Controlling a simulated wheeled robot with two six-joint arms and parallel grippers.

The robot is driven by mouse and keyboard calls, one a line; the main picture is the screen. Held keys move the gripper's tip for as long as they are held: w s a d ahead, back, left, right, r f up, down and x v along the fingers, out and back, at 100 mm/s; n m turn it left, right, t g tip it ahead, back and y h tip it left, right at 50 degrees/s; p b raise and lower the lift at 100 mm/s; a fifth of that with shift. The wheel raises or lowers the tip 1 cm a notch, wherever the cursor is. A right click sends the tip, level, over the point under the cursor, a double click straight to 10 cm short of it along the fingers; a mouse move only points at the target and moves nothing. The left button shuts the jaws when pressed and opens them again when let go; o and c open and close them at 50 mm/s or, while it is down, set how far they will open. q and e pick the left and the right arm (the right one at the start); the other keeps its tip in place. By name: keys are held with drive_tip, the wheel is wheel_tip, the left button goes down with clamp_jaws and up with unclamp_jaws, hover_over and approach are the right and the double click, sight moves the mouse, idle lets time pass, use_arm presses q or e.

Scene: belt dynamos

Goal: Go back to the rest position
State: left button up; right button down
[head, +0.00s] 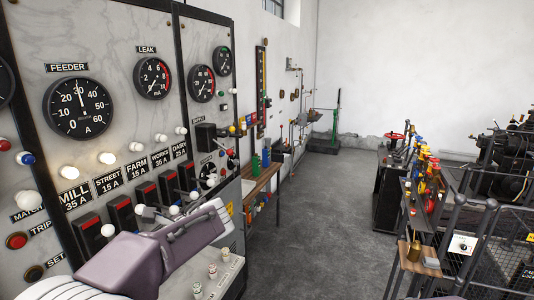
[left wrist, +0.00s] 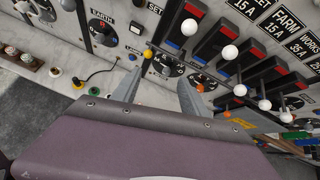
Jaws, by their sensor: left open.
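My left arm comes in from the lower left in the head view, with its purple wrist (head: 170,245) in front of the switch panel (head: 110,40). My left gripper (left wrist: 160,78) is open in the left wrist view. Its two grey fingers are apart with nothing held between them, pointing at the panel face. Round dials lie beyond the fingers, and several switch levers with white knobs (left wrist: 229,52) are to their right. In the head view the wrist hides part of the panel's lower area. My right gripper is not in view.
The panel carries a FEEDER gauge (head: 78,108), a LEAK gauge (head: 152,78) and lamps. A wooden bench (head: 262,185) stands beyond it. Open concrete floor (head: 325,220) lies in the middle. A narrow stand (head: 415,260) with bottles and fenced machinery (head: 500,160) are at right.

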use_arm(q)
drive_tip(key=s+f+n+g+h+b, duration=0.2)
drive_tip(key=s+f+n+h+b, duration=0.3)
drive_tip(key=f, duration=0.7)
drive_tip(key=s+f+n+g+b, duration=0.1)
drive_tip(key=s+f+g+b, duration=0.1)
drive_tip(key=s+f, duration=0.7)
drive_tip(key=s+d+f+n+t+h+b, duration=0.1)
drive_tip(key=d+f+n+h, duration=0.4)
drive_tip(key=d+f+n, duration=0.5)
drive_tip(key=f+n, duration=0.1)
drive_tip(key=n, duration=0.3)
drive_tip(key=shift+s+f+t, duration=0.25)
drive_tip(key=shift+s+t, duration=0.05)
drive_tip(key=shift+s, duration=0.1)
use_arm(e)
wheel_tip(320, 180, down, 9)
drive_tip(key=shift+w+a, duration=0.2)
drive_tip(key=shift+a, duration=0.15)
